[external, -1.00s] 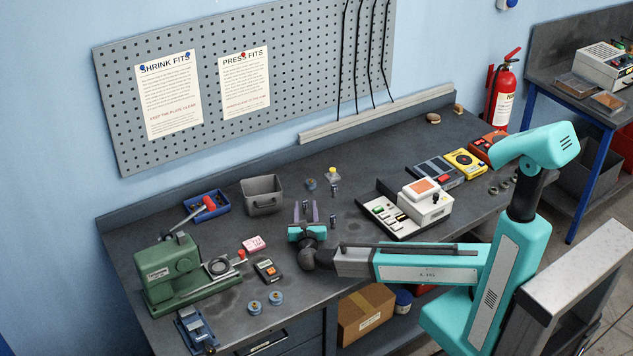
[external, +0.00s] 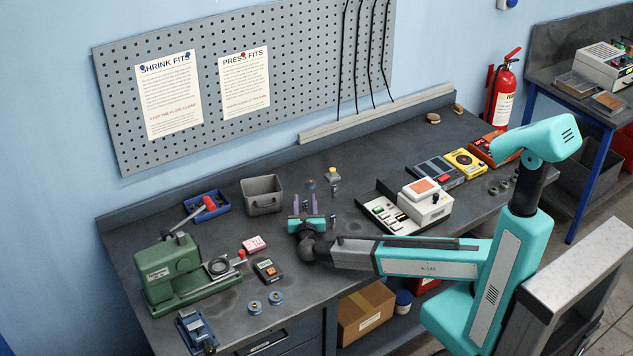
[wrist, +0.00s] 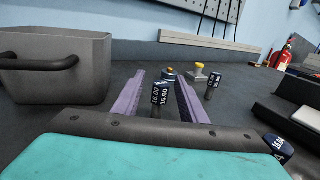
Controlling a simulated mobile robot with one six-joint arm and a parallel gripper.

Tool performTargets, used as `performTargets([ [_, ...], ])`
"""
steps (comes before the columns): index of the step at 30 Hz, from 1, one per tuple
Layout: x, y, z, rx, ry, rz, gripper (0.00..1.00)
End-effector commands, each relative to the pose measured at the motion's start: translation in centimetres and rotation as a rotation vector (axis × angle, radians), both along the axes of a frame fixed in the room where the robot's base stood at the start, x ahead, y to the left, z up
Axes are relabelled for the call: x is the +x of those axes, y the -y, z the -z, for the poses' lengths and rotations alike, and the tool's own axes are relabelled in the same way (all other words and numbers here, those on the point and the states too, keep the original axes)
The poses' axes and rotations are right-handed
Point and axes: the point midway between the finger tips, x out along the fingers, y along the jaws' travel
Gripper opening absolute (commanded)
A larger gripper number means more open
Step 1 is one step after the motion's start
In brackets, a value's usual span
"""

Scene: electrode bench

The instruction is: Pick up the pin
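My gripper (external: 306,204) is low over the bench with its two purple fingers apart. In the wrist view the open fingers (wrist: 160,80) flank a small dark upright pin (wrist: 160,93) with white number markings. A gap shows on each side of it, so it is not gripped. Two similar dark marked pins stand outside the fingers, one (wrist: 212,85) beyond the right finger and one (wrist: 279,148) at the lower right. Both also show in the external view, one farther back (external: 334,190) and one to the right (external: 333,218).
A grey open bin (wrist: 52,75) stands close on the left. Behind the fingers are a blue ringed piece (wrist: 168,75) and a yellow-topped piece (wrist: 199,72). A white device with an orange top (external: 425,203) and its dark tray are on the right. A green press (external: 170,272) is far left.

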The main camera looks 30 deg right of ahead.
Motion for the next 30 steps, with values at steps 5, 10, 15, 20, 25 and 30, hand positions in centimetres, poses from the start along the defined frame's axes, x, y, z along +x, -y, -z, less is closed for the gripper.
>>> performTargets([
  [5,1.9,1.0,-0.1,0.001,0.0,0.001,0.38],
  [10,2.4,1.3,0.0,0.0,0.0,0.0,0.38],
  [15,2.4,1.3,0.0,0.0,0.0,0.0,0.38],
  [20,2.4,1.3,0.0,0.0,0.0,0.0,0.38],
  [25,2.4,1.3,0.0,0.0,0.0,0.0,0.38],
  [30,2.4,1.3,0.0,0.0,0.0,0.0,0.11],
])
